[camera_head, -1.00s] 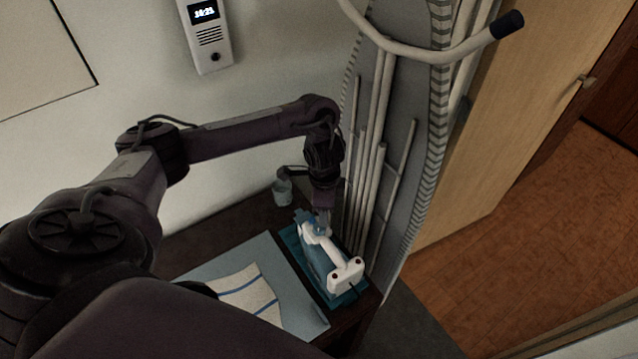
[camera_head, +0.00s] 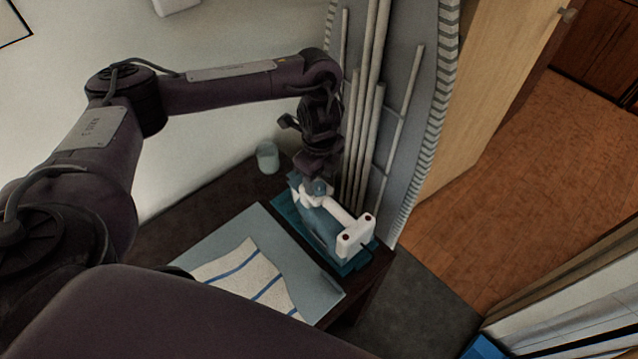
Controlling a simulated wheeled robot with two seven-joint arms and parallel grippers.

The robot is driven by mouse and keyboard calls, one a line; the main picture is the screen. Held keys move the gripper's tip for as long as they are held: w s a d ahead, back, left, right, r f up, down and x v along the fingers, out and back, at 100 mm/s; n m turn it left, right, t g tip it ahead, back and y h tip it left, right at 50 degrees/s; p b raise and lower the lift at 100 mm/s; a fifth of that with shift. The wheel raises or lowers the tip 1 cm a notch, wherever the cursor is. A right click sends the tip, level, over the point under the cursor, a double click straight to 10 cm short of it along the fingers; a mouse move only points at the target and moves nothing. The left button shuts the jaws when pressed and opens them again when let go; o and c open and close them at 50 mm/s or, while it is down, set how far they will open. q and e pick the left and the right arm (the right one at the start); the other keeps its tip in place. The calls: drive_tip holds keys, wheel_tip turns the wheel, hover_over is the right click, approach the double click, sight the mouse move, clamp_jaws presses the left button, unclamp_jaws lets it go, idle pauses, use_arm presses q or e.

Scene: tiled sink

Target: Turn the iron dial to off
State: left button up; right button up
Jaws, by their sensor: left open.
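The iron (camera_head: 318,222) has a blue body and a white handle (camera_head: 345,217). It rests on a teal base (camera_head: 352,268) at the right end of the dark table. My left gripper (camera_head: 316,192) points down over the front of the iron, at the far end of the handle. It is open; its fingertips are small and partly dark against the iron. I cannot tell whether they touch it. A small round blue dial (camera_head: 320,187) shows just by the fingertips. My right gripper is not in view.
A striped cloth (camera_head: 246,277) lies on a light blue board (camera_head: 218,242) left of the iron. A glass cup (camera_head: 267,157) stands behind. A folded drying rack (camera_head: 375,110) stands upright close behind the iron. Open floor (camera_head: 530,190) lies to the right.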

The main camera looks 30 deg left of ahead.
use_arm(q)
drive_tip(key=shift+f, duration=1.05)
drive_tip(key=c, duration=1)
drive_tip(key=shift+r+n+p, duration=0.3)
drive_tip(key=shift+n+p, duration=0.6)
drive_tip(key=shift+p, duration=0.1)
drive_tip(key=shift+n+p, duration=0.3)
drive_tip(key=shift+p, duration=0.05)
drive_tip(key=shift+f+n, duration=0.25)
drive_tip(key=shift+n, duration=0.15)
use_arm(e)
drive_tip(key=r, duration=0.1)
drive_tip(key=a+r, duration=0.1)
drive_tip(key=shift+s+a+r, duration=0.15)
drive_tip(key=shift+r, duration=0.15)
